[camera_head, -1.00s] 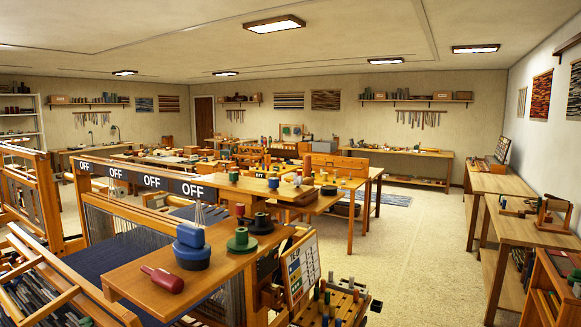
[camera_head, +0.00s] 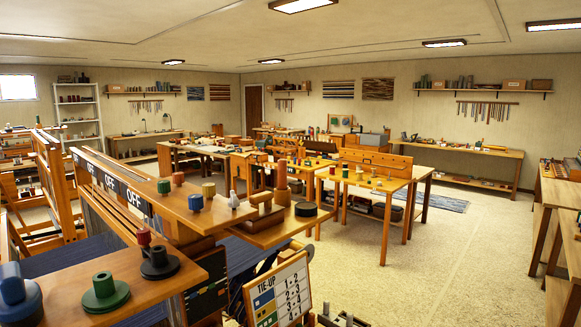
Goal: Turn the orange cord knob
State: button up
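I cannot make out a knob that is clearly the orange cord knob. On the near loom's top board (camera_head: 150,196) stand several small knob-like pieces: a green one (camera_head: 164,187), a red-brown one (camera_head: 178,179), a blue one (camera_head: 195,203), a yellow-orange one (camera_head: 208,190) and a pale one (camera_head: 234,200). A dark panel with white OFF labels (camera_head: 134,197) runs along this loom's side. Small coloured pieces also stand on the table behind (camera_head: 390,184), too small to identify surely. My gripper is not in view.
A loom shelf at lower left holds a green spool (camera_head: 105,292), a black spool (camera_head: 159,262) and a blue piece (camera_head: 18,297). A TIE-UP board (camera_head: 278,292) leans beside it. Open carpet (camera_head: 440,260) lies between the middle tables and the right-hand benches (camera_head: 562,192).

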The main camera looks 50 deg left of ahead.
aim_at(178, 177)
jog(key=i, duration=0.75)
jog(key=u, duration=2.5)
jog(key=i, duration=0.75)
jog(key=z, duration=0.1)
